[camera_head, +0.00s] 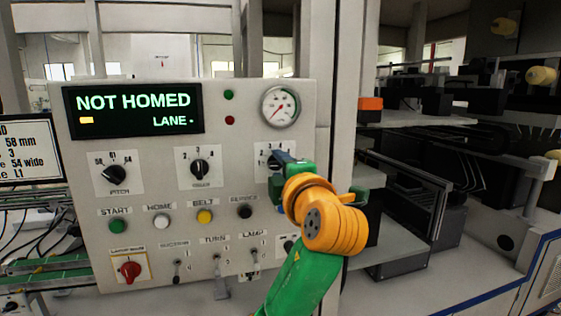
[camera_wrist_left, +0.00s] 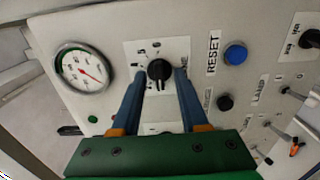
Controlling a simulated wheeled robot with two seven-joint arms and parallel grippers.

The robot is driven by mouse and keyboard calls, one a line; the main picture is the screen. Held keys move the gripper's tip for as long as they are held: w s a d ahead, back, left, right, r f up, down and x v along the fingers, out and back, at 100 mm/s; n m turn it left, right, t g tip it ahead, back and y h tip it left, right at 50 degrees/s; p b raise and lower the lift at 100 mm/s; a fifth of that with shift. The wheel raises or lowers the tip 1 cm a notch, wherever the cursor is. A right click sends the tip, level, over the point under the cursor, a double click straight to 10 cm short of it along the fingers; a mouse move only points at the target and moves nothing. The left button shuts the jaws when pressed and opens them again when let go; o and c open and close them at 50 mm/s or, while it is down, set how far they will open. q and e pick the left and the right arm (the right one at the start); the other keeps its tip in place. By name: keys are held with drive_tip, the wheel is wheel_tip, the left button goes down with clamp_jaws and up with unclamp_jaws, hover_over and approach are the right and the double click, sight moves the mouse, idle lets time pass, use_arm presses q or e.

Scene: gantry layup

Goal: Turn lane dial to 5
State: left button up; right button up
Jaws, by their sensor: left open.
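The lane dial is a black knob (camera_wrist_left: 159,70) on a white square plate (camera_wrist_left: 130,57) in the left wrist view. In the head view its plate (camera_head: 262,157) is partly hidden behind my left gripper (camera_head: 279,162). In the left wrist view the blue fingers of my left gripper (camera_wrist_left: 160,77) are open, one on each side of the knob. I cannot tell whether they touch it. The numbers around the knob are too small or covered to read with certainty. The display (camera_head: 133,110) reads "NOT HOMED" and "LANE -". My right gripper is not in view.
A round gauge (camera_head: 280,106) sits above the dial. Two other black dials (camera_head: 114,174) (camera_head: 199,169) are to its left. Below are push buttons (camera_head: 204,216), toggle switches (camera_head: 177,266) and a red rotary switch (camera_head: 130,270). A blue reset button (camera_wrist_left: 235,54) is nearby in the wrist view.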

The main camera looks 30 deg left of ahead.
use_arm(q)
drive_tip(key=shift+d, duration=0.1)
clamp_jaws()
